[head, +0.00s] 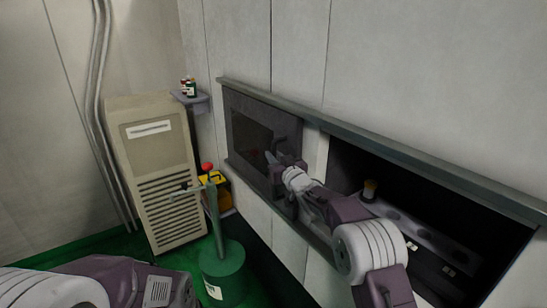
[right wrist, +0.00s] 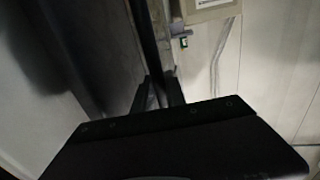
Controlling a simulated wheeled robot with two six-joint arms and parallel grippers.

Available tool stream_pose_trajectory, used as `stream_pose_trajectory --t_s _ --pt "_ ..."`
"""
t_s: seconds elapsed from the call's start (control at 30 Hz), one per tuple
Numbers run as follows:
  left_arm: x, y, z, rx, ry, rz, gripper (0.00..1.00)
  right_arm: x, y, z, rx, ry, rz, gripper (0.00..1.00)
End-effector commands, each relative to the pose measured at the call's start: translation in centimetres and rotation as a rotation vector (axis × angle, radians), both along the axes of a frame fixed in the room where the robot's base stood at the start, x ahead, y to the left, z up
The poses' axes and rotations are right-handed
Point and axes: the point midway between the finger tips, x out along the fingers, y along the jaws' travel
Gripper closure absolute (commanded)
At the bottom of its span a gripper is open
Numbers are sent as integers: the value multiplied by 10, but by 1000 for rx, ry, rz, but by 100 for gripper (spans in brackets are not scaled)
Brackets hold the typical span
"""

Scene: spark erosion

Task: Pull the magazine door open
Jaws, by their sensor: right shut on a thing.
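The magazine door (head: 236,104) is a dark panel with a window, at the left part of the long wall opening in the head view. To its right the opening is uncovered and shows a dark interior with a rack (head: 425,232). My right gripper (head: 277,168) is at the door's right part, shut on what looks like its handle. In the right wrist view the fingers (right wrist: 159,92) close around a dark bar. My left arm shows at the lower left, with its gripper out of view.
A grey rail (head: 430,159) runs above the opening. A beige cabinet (head: 152,140) stands at the left, with small bottles (head: 189,87) on a wall shelf (head: 190,100). A green cylinder (head: 222,270) stands on the green floor below the door. A yellow box (head: 213,192) is behind it.

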Motion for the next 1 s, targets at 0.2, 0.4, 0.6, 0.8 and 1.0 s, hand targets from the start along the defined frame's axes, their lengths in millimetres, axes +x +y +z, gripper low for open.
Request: stream_pose_trajectory --t_s 0.2,0.4,0.6,0.8,1.0 --pt "0 0 0 0 0 0 64 0 0 3 3 -5 0 62" --pt "0 0 0 0 0 0 64 0 0 1 1 -2 0 62" --pt "0 0 -7 0 0 0 64 -8 -4 -1 0 -1 -1 62" --pt "0 0 -25 0 0 0 64 -37 -18 -2 1 -3 -1 62" --pt "0 0 -38 0 0 0 64 -70 -33 0 1 -5 -1 62"
